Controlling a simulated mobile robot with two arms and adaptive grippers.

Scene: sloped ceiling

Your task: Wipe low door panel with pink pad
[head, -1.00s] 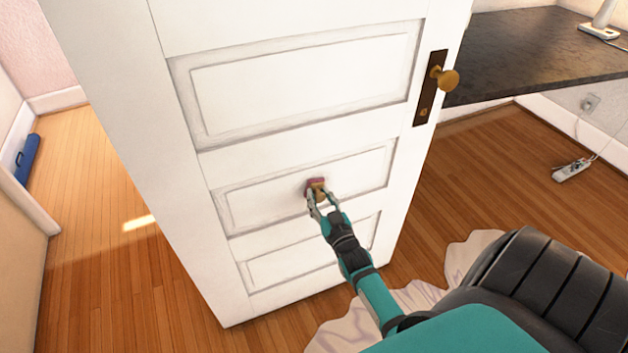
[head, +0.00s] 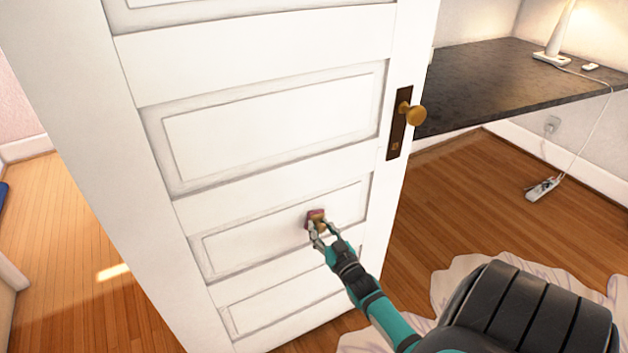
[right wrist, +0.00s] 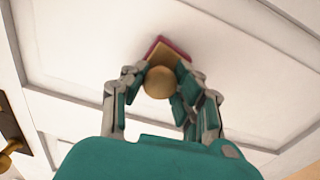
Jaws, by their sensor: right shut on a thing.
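The white door (head: 160,68) stands with its panelled face toward me. My right gripper (head: 318,230) is shut on the pink pad (head: 315,214), by its round yellowish knob. The pad is at the low panel (head: 255,238), right of the panel's middle, and appears to touch it. The right wrist view also shows the pad (right wrist: 172,46) against the white panel surface (right wrist: 90,40), with the knob between my fingers (right wrist: 160,84). Grey smudges line the panel's moulding. My left gripper is not in view.
A brass doorknob (head: 415,115) sticks out at the door's right edge. A dark countertop (head: 500,85) with a lamp (head: 552,45) is at the right. A power strip (head: 543,188) and a crumpled pale sheet (head: 448,285) lie on the wooden floor.

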